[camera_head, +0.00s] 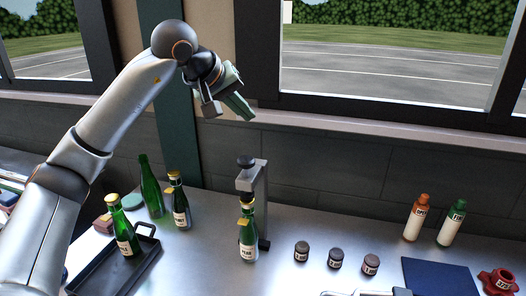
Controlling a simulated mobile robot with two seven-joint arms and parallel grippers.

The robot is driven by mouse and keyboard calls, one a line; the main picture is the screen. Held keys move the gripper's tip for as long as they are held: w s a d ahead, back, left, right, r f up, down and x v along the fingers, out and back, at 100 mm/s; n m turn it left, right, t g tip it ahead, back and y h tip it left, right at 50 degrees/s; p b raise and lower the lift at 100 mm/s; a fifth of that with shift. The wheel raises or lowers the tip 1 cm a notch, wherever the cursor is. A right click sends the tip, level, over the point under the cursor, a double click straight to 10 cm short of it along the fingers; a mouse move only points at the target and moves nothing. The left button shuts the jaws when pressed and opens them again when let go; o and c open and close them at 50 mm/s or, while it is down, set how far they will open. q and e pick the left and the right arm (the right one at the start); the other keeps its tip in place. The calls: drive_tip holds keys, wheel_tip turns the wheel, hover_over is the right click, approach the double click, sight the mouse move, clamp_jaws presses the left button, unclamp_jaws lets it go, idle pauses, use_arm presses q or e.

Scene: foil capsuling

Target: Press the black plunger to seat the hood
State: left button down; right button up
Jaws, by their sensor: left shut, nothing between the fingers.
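The black plunger (246,162) is the dark knob on top of a grey press stand (262,195). A green bottle (248,241) with a pale label stands upright below the press arm. A gold hood (246,203) shows at its top, close under the press; I cannot tell how far down it sits. My left gripper (245,113) is shut and empty. It appears above the plunger in the picture, apart from it, with its fingers pointing down and right. My right gripper is not clearly seen.
A dark tray (143,262) at left holds a gold-topped bottle (123,235). Two more green bottles stand behind it. Three small jars (336,258), an orange bottle (415,218), a green bottle (452,223), a blue mat (440,278) and a red object (498,281) are at right.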

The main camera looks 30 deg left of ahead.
sight(244, 161)
use_arm(q)
drive_tip(key=shift+a+r, duration=0.4)
drive_tip(key=shift+a, duration=0.05)
drive_tip(key=shift+f, duration=0.1)
wheel_tip(244, 161, down, 8)
drive_tip(key=b, duration=0.7)
drive_tip(key=shift+f, duration=0.35)
idle(1.4)
drive_tip(key=shift+f+b, duration=0.35)
drive_tip(key=shift+f, duration=0.05)
